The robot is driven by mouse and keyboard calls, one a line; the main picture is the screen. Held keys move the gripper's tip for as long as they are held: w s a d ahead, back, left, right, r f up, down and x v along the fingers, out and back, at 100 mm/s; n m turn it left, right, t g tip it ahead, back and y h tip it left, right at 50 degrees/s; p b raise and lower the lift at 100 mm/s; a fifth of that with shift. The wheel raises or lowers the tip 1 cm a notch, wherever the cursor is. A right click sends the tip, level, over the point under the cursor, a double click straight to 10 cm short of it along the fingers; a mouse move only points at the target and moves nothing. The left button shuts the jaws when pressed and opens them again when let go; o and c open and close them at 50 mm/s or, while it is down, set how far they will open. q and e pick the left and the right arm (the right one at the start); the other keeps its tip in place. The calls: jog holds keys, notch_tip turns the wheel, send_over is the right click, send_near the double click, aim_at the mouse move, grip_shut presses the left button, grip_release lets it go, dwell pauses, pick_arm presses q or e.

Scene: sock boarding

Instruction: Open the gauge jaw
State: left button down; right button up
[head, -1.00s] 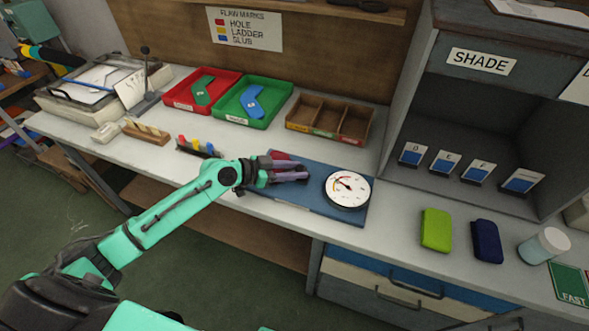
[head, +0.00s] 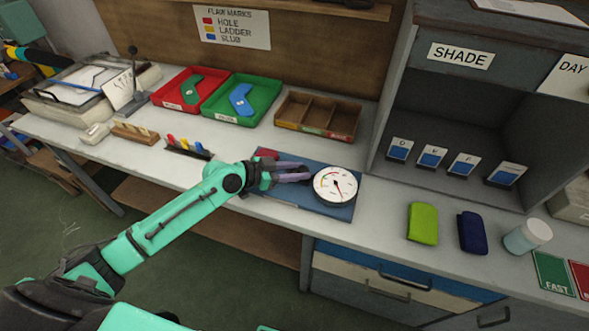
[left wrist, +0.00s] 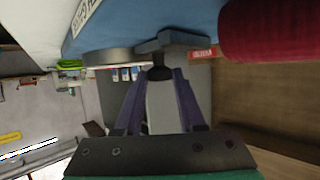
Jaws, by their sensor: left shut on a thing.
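The gauge is a blue base plate (head: 318,205) on the bench with a round white dial (head: 335,184) at its right part. The dial needle points to the lower right. My left gripper (head: 307,174) reaches over the plate from the left, beside the dial. In the left wrist view its purple fingers (left wrist: 158,85) are shut on a small dark knob (left wrist: 160,72) below a blue-grey bar (left wrist: 172,39), which looks like the gauge jaw. A dark red piece (head: 266,154) lies at the plate's far left, and shows large in the wrist view (left wrist: 270,30). My right gripper is out of view.
A red tray (head: 182,103), a green tray (head: 214,116) and a wooden divided box (head: 290,110) stand behind. A small pen rack (head: 188,150) is to the left.

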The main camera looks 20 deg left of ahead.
pick_arm(q)
jog(key=c, duration=0.5)
grip_release()
jog(key=shift+c, duration=0.2)
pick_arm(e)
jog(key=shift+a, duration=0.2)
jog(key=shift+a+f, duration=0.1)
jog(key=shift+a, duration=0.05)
pick_arm(q)
jog(key=shift+s+a, duration=0.2)
jog(key=shift+a, duration=0.1)
jog(key=b+v, duration=0.1)
jog(key=v, duration=0.4)
jog(key=shift+s+a+b, duration=0.1)
jog(key=shift+s+b, duration=0.15)
jog(key=shift+b, duration=0.15)
jog(key=v, duration=0.8)
jog(key=shift+r+p, duration=0.35)
jog(key=shift+p, duration=0.05)
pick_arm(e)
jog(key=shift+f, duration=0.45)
pick_arm(q)
jog(key=shift+a, duration=0.1)
